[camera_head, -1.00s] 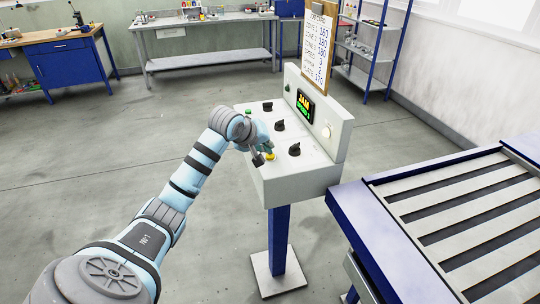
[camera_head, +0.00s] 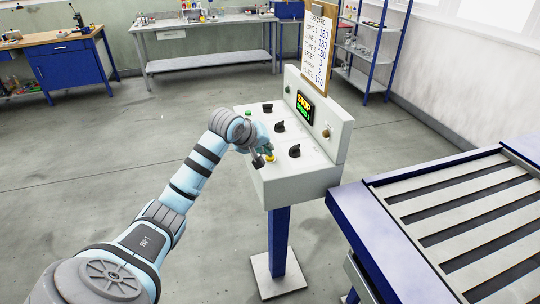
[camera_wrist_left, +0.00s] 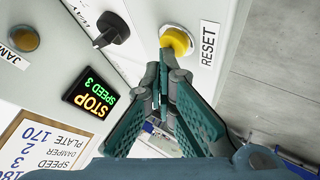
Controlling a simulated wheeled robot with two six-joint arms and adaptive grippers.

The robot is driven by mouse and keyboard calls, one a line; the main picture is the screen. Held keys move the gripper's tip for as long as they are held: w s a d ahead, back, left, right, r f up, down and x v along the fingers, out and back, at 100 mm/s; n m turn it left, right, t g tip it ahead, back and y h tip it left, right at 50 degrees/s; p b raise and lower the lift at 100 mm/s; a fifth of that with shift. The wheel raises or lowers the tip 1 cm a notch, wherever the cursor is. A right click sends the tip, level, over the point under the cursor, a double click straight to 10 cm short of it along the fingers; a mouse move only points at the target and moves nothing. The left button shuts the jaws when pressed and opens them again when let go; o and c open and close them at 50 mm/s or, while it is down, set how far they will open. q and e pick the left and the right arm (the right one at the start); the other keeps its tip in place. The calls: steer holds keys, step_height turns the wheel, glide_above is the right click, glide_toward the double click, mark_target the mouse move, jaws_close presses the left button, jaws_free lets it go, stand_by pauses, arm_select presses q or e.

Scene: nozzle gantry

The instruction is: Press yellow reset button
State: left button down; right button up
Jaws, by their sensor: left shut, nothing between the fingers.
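The yellow reset button (camera_head: 271,157) sits on the sloped top of the grey control console (camera_head: 277,185). In the left wrist view the yellow button (camera_wrist_left: 177,40) is beside the RESET label (camera_wrist_left: 208,43). My left gripper (camera_head: 267,151) is shut and empty, right at the button. In the left wrist view its closed fingertips (camera_wrist_left: 166,56) lie at the button's lower edge. I cannot tell whether they touch it. The console display (camera_head: 304,107) reads STOP and SPEED 3. My right gripper is not in view.
Black knobs (camera_head: 294,151) and a green button (camera_head: 248,113) share the console top. An amber JAM lamp (camera_wrist_left: 24,38) is on the upright panel. A clipboard (camera_head: 319,45) stands above it. A slatted conveyor (camera_head: 459,217) is at right. The floor at left is clear.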

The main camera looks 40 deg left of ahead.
arm_select(q)
steer(key=shift+r+p, duration=0.35)
steer(key=shift+r, duration=0.35)
step_height(320, 180, up, 5)
steer(key=p, duration=0.4)
steer(key=shift+r, duration=0.1)
stand_by(0.5)
